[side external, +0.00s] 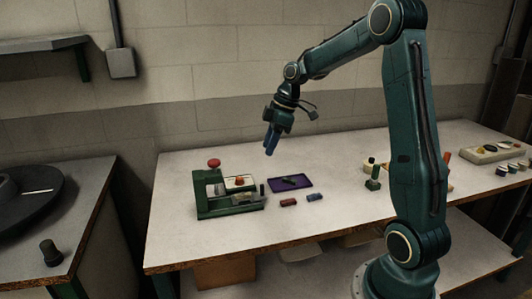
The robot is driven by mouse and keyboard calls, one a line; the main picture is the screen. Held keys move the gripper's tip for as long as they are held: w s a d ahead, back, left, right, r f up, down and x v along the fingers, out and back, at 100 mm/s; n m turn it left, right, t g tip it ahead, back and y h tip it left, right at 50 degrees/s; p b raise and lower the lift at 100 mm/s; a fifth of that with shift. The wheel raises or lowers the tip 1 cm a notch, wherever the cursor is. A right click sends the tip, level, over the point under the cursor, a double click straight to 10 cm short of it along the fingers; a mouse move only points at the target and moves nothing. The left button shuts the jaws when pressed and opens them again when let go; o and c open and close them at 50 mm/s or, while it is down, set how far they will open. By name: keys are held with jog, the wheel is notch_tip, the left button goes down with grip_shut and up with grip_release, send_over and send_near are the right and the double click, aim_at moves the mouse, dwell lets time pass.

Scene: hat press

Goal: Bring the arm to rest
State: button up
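My gripper (272,141) hangs from my arm in the upper middle of the side external view, its blue fingers pointing down and slightly left. It is in the air, well above the workbench (225,245), and touches nothing on it. The fingers look close together, but they are too small to tell whether a gap lies between them. I see no separate object clearly held. The green press (228,205) with a red knob (214,163) stands on the bench below and to the left of my gripper.
A purple tray (302,186) holding a dark item lies right of the press. A red block (288,202) and a blue block (314,197) lie before it. Small parts stand near my arm. A pale holder (490,152) is at far right. The bench's front left is clear.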

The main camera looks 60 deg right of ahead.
jog(key=s+a+r+m+t+h, duration=0.1)
jog(key=s+a+r+m, duration=0.1)
jog(key=s+a+r, duration=0.35)
jog(key=s+a+r+m+h, duration=0.1)
jog(key=s+a+r, duration=0.15)
jog(key=a, duration=0.55)
jog(key=s+a+m, duration=0.2)
jog(key=s+a, duration=0.1)
jog(key=s, duration=0.4)
jog(key=s+a+f+m+t, duration=0.1)
jog(key=s+a+m, duration=0.1)
jog(key=s, duration=0.4)
jog(key=shift+s+a+f+m+t, duration=0.25)
jog(key=shift+s+a+m+t, duration=0.05)
jog(key=shift+s+a, duration=0.1)
jog(key=shift+w, duration=0.1)
